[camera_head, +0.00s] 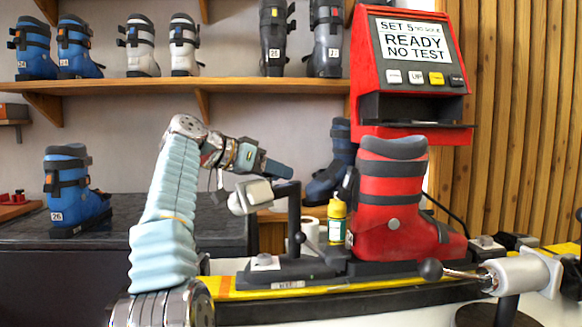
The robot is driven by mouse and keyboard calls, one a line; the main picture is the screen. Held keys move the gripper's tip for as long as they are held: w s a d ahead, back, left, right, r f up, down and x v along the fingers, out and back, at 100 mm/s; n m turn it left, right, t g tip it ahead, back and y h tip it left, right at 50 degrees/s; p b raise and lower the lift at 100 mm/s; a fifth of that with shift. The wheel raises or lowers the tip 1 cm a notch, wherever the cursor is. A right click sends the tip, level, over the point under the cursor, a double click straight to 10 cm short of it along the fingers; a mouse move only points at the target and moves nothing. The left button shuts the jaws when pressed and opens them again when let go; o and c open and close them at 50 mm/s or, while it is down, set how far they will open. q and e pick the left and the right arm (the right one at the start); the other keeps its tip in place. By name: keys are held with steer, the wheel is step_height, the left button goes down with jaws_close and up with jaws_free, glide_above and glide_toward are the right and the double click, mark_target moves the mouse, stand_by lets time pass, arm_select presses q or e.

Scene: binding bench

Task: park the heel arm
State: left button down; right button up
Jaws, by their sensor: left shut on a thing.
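The heel arm (294,215) is a dark upright post with a short bar at its top reaching left. It stands on a black base left of the red boot (391,205). A gap shows between post and boot. My left arm comes in from the lower left and bends down from above. My left gripper (264,189) is at the top bar, shut on the heel arm; the fingertips are small and partly hidden by my wrist. The red boot stands upright in the binding on the yellow ski (235,294). My right gripper is out of view.
A yellow bottle (337,222) and a white roll stand behind the post. A red tester (412,70) reading "READY NO TEST" rises behind the boot. A grey cylinder with a black-knobbed lever (431,270) is at the right. A blue boot (73,190) stands at the left.

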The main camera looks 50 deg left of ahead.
arm_select(q)
steer(key=shift+a+m+h, duration=0.25)
steer(key=shift+m+h, duration=0.05)
steer(key=c, duration=0.7)
jaws_free()
